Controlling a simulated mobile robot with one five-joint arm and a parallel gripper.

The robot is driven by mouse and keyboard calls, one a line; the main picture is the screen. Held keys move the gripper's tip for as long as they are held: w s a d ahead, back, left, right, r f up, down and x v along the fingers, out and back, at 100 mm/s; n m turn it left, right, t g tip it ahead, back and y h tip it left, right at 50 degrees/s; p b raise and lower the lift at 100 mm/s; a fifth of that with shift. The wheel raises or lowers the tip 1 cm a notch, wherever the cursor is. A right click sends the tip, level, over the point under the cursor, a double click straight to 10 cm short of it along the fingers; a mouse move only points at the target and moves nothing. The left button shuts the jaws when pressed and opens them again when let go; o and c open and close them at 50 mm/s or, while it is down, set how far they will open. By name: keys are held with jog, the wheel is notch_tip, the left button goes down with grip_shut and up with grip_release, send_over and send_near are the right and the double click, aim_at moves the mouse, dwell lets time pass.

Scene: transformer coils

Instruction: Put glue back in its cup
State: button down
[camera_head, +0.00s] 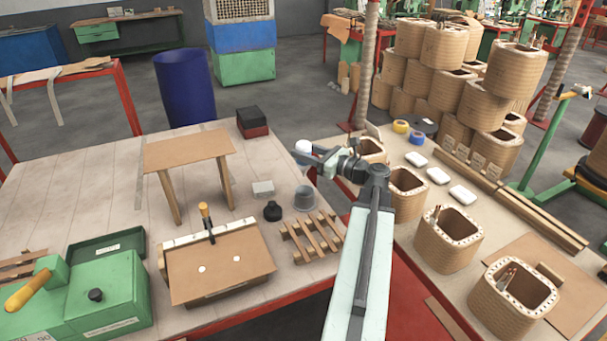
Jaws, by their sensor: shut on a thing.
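My gripper (314,160) is at the end of my arm, near the right edge of the left table. It is shut on a small white, round-topped thing, which looks like the glue (303,147). The glue is held above a grey cup (304,199), with a gap between them in the picture. The cup stands upright on the table. The fingertips are small, and the lower part of the glue is partly hidden by the gripper.
A small black pot (272,211) and a wooden slatted pallet (312,238) stand close to the cup. A brown raised stand (188,150) is to the left. Several coils, such as one coil (447,245), fill the right table.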

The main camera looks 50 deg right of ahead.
jog(key=shift+f, duration=0.8)
notch_tip(320, 180, down, 8)
jog(key=b, duration=0.8)
jog(key=shift+f+b, duration=0.2)
jog(key=shift+b, duration=0.1)
jog(key=c, duration=0.7)
grip_release()
jog(key=shift+s, duration=0.1)
jog(key=s+d, duration=0.1)
jog(key=s, duration=0.6)
jog(key=shift+s, duration=0.35)
